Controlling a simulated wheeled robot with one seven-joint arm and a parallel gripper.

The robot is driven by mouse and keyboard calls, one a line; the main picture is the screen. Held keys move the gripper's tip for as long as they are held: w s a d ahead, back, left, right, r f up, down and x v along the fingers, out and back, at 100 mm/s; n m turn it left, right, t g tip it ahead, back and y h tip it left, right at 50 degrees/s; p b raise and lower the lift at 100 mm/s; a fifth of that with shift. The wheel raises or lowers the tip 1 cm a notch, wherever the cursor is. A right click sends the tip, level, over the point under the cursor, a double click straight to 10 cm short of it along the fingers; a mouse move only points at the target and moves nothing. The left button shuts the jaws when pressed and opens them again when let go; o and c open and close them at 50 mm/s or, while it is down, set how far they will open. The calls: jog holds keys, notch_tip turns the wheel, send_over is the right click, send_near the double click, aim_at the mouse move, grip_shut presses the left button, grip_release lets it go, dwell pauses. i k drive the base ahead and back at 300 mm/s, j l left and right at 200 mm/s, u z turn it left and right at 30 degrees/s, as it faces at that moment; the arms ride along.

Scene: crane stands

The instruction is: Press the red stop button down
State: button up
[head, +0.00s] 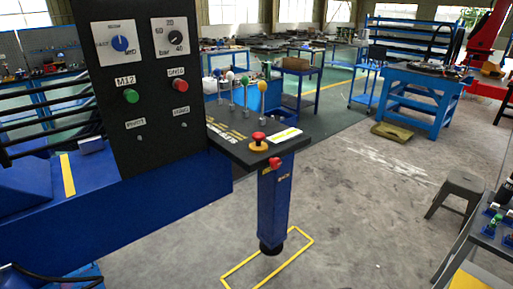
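A red mushroom-shaped button (258,136) on a yellow round base (258,147) stands on the front corner of a dark console top (232,153). Its red cap stands above the base. Another red button (275,162) shows on the front side just below the console edge. A red button (180,86) and a green button (131,96) sit on the upright black panel (150,135). Which red one is the stop button is not labelled legibly. My gripper is not in view.
Several ball-topped levers (231,90) rise from the console behind the red mushroom button. A blue post (273,210) holds up the console corner, beside a yellow floor outline (295,252). A grey stool (459,190) and a bench (480,240) stand at right. Floor between is clear.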

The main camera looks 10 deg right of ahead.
aim_at(258, 136)
jog(key=i+l+u, duration=0.45)
jog(key=l, duration=0.15)
jog(key=i+l+u, duration=0.35)
jog(key=l+u, duration=0.15)
jog(key=l, duration=0.25)
jog(key=i+l+u, duration=0.2)
jog(key=l+u, duration=0.25)
jog(key=l, duration=0.35)
jog(key=l+u, duration=0.45)
jog(key=l, duration=0.4)
jog(key=l+u, duration=0.5)
jog(key=l, duration=0.4)
jog(key=k, duration=0.05)
